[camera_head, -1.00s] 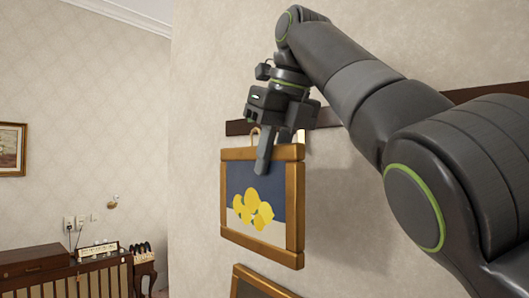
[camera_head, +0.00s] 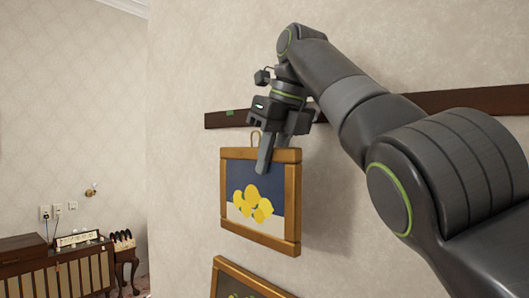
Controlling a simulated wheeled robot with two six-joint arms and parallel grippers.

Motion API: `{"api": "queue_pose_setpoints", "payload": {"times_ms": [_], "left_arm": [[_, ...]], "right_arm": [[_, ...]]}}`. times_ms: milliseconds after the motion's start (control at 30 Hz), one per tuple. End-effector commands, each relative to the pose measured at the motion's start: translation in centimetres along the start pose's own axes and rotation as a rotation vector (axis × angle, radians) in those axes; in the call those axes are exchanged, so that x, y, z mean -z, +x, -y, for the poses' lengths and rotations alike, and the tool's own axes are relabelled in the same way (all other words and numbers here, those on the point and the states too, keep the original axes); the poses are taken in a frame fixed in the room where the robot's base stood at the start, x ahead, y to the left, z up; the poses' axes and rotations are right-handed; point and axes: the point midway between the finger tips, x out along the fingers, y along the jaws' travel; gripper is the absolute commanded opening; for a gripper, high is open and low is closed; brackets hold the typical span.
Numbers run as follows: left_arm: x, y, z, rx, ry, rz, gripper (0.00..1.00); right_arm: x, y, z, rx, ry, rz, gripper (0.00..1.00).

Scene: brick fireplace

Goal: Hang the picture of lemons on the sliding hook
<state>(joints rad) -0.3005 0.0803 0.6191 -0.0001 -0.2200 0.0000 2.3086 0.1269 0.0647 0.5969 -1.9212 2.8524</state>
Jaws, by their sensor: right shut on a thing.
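The picture of lemons (camera_head: 287,225), yellow fruit on a blue and pale ground in a wooden frame, hangs upright in front of the wall. A brass-coloured loop (camera_head: 255,139) stands up from its top edge. My right gripper (camera_head: 268,160) is shut on the top bar of the frame, with a finger down over its front. A dark wooden rail (camera_head: 228,116) runs along the wall above the picture, with a small green mark (camera_head: 230,113) near its left end. I cannot make out the sliding hook; the arm covers part of the rail. My left gripper is not in view.
Another framed picture (camera_head: 245,280) is below the lemons, cut off by the bottom edge. At the lower left stand a striped cabinet (camera_head: 60,278) and a small dark side table (camera_head: 124,250). Wall sockets (camera_head: 58,209) are above them. The wall left of the picture is bare.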

Motion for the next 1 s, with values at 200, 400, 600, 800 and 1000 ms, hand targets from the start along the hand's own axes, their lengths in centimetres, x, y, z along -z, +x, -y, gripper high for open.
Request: {"api": "queue_pose_setpoints", "payload": {"times_ms": [200,400,600,800,1000], "left_arm": [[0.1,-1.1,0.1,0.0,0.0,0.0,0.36],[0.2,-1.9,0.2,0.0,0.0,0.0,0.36],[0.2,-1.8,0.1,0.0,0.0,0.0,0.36],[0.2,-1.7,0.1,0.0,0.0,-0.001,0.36],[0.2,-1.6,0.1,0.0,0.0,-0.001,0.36]], "right_arm": [[-0.3,0.0,1.3,0.0,0.001,0.002,0.0],[-0.5,0.1,2.5,0.0,0.0,0.001,0.0],[-0.4,0.9,3.4,0.0,0.001,0.002,0.0],[-0.3,1.4,3.8,0.001,-0.001,0.003,0.0],[-0.3,1.5,3.9,0.001,-0.001,0.002,0.0]]}}
